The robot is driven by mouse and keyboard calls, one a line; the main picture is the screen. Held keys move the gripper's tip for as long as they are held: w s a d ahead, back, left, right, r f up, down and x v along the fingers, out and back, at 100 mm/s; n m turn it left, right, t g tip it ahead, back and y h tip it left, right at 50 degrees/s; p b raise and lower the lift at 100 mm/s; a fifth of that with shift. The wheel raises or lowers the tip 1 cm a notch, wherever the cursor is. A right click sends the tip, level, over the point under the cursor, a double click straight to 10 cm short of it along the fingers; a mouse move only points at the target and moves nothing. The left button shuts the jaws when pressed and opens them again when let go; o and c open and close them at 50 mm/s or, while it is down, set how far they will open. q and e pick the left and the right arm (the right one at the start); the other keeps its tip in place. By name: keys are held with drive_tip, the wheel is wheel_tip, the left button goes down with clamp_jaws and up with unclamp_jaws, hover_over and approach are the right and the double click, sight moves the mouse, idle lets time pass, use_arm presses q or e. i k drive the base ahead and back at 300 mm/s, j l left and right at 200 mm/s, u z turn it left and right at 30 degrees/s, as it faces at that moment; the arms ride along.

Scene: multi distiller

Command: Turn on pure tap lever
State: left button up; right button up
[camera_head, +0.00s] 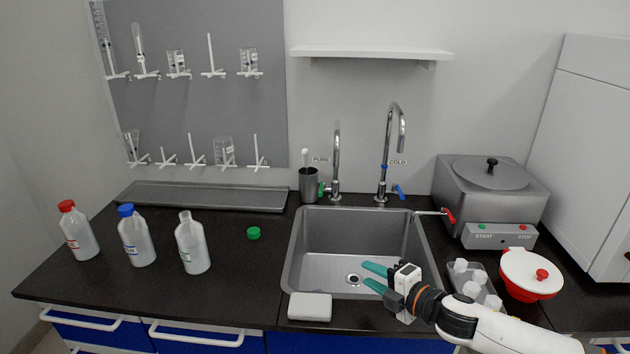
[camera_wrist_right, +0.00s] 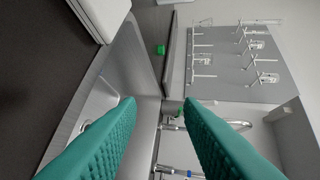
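The pure tap (camera_head: 336,160) is a slim chrome tap behind the sink, beside a "PURE" label. Its green lever (camera_head: 322,189) is low on the tap's left side. In the right wrist view the pure tap (camera_wrist_right: 232,124) lies beyond the fingers, with its green lever (camera_wrist_right: 180,113) partly visible between the fingertips. My right gripper (camera_head: 364,274) is open and empty over the front right of the sink, apart from the tap. Its teal fingers (camera_wrist_right: 161,101) are spread in the wrist view. My left gripper is not in view.
The cold tap (camera_head: 390,150) with a blue lever (camera_head: 399,190) stands right of the pure tap. The sink (camera_head: 330,240) is empty. A green cap (camera_head: 253,233) and several bottles are left; a distiller (camera_head: 490,195) is right.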

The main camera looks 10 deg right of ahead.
sight(322, 184)
drive_tip(key=i, duration=1.05)
